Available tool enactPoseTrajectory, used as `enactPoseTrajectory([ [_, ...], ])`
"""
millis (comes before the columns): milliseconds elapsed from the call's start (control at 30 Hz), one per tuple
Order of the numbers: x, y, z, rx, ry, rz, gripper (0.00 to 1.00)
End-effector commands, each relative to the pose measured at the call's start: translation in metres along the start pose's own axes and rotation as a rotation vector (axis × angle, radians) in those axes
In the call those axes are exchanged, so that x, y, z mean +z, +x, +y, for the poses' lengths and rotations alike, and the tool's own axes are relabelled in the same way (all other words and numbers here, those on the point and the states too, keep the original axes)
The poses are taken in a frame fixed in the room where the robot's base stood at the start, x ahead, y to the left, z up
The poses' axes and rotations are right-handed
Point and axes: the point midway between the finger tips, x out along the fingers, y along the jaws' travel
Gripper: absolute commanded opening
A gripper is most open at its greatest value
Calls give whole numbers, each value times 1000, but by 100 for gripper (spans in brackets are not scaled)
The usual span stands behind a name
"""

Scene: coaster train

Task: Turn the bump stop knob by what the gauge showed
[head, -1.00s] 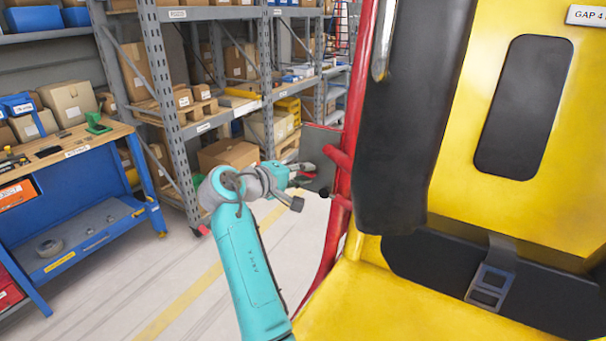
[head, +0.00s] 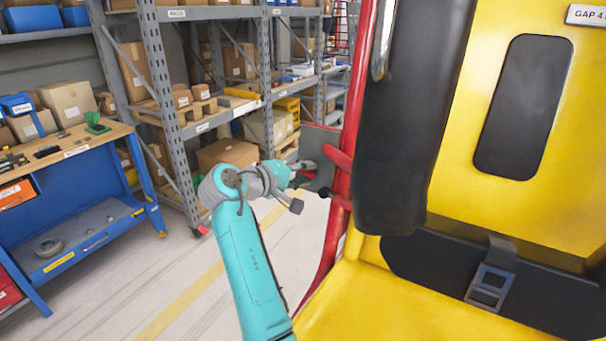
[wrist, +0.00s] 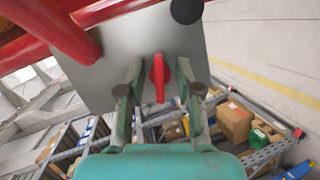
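The red knob (wrist: 158,78) shows in the wrist view as a narrow upright handle on a grey metal plate (wrist: 98,82). My gripper (wrist: 159,84) is open, with one finger on each side of the knob. Gaps show between the fingers and the knob, and I cannot tell how far the fingertips are from the plate. A white label (head: 588,15) reading "GAP 4" is cut off at the top right edge.
Red tubes (wrist: 62,28) and a black round end (wrist: 186,11) are close to my gripper. A black padded restraint (head: 408,120) and yellow seat (head: 375,300) are on the right. A blue workbench (head: 85,215) and shelving (head: 180,110) stand left. Floor between is clear.

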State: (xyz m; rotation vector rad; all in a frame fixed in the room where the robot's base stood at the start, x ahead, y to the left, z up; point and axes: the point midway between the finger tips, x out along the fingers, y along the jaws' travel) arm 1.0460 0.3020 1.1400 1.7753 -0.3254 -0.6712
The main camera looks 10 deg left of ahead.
Motion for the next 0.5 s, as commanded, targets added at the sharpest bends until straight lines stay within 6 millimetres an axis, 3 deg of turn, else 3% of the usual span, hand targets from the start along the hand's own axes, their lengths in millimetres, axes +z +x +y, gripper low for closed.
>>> enactPoseTrajectory([
  [267, -1, -14, 0, 0, 0, 1, 34],
  [500, -1, -60, 0, 0, 1, 3, 34],
])
